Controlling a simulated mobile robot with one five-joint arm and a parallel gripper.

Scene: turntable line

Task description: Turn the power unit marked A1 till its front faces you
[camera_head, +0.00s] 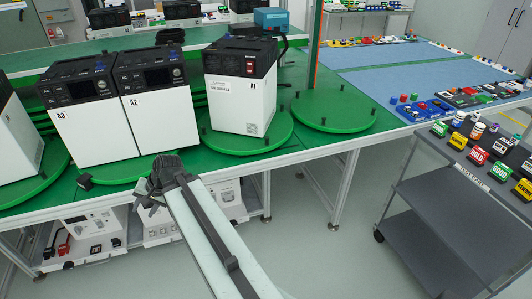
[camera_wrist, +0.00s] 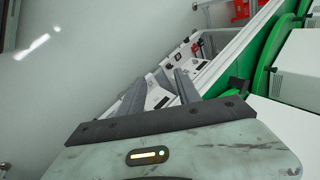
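The power unit marked A1 (camera_head: 240,98) is a white box with a black top on a round green turntable (camera_head: 275,137). My gripper (camera_head: 150,188) is in front of the table edge below A2, to the left of and nearer than A1, touching no unit. In the wrist view its two fingers (camera_wrist: 160,82) are apart with nothing between them.
An empty green turntable with pegs (camera_head: 332,110) lies right of A1. A grey cart (camera_head: 425,192) with bottles and coloured cards stands at the right. White units (camera_head: 85,232) sit on a shelf under the table. The floor between table and cart is clear.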

